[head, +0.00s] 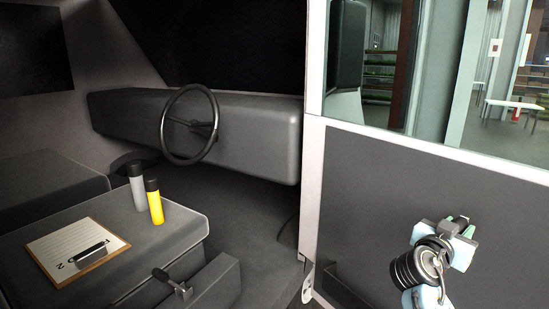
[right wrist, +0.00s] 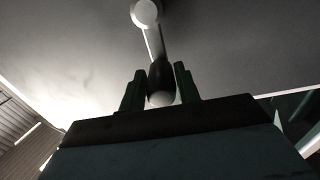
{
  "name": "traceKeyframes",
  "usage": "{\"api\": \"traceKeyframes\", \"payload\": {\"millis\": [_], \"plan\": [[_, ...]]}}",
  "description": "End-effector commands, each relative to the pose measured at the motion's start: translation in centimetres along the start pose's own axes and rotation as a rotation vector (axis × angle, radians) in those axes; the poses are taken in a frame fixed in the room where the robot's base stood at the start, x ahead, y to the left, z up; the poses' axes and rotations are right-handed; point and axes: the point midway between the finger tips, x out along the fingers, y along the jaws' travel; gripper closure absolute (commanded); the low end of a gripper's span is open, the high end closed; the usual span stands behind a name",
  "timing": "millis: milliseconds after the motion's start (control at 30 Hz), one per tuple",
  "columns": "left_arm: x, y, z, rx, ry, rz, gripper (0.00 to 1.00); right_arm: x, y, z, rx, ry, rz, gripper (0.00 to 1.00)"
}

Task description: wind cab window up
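The cab door fills the right of the head view, with a dark grey inner panel (head: 375,200) below a window opening in a pale frame (head: 313,150). I cannot tell how high the glass stands. My right gripper (head: 460,226) is at the door panel, hiding the crank there in the head view. In the right wrist view the window crank shows a round pale hub (right wrist: 145,12), an arm and a dark knob (right wrist: 160,75). The two green fingers of my right gripper (right wrist: 160,88) stand on either side of the knob, close against it. My left gripper is out of view.
A steering wheel (head: 190,124) and dashboard (head: 250,130) lie ahead. On the seat (head: 180,230) are a clipboard (head: 62,246), a grey bottle (head: 137,187) and a yellow bottle (head: 154,203). A lever (head: 172,282) stands near the seat's front. Shelves and a table show outside.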

Motion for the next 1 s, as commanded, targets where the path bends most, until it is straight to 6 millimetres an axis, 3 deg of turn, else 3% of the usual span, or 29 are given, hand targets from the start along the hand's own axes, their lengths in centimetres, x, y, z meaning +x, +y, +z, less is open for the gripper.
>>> {"api": "traceKeyframes", "payload": {"millis": [33, 167, 467, 1000], "plan": [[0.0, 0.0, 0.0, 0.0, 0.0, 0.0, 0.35, 0.0, 0.0, 0.0, 0.0, 0.0, 0.0, 0.61], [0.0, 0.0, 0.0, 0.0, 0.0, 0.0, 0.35, 0.0, 0.0, 0.0, 0.0, 0.0, -0.001, 0.45], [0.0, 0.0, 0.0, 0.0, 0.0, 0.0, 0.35, -0.2, -0.1, 0.0, 0.001, 0.001, -0.002, 0.45], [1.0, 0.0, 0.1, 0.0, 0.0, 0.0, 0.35, -5.5, -0.1, 0.2, 0.001, 0.0, -0.004, 0.45]]}}
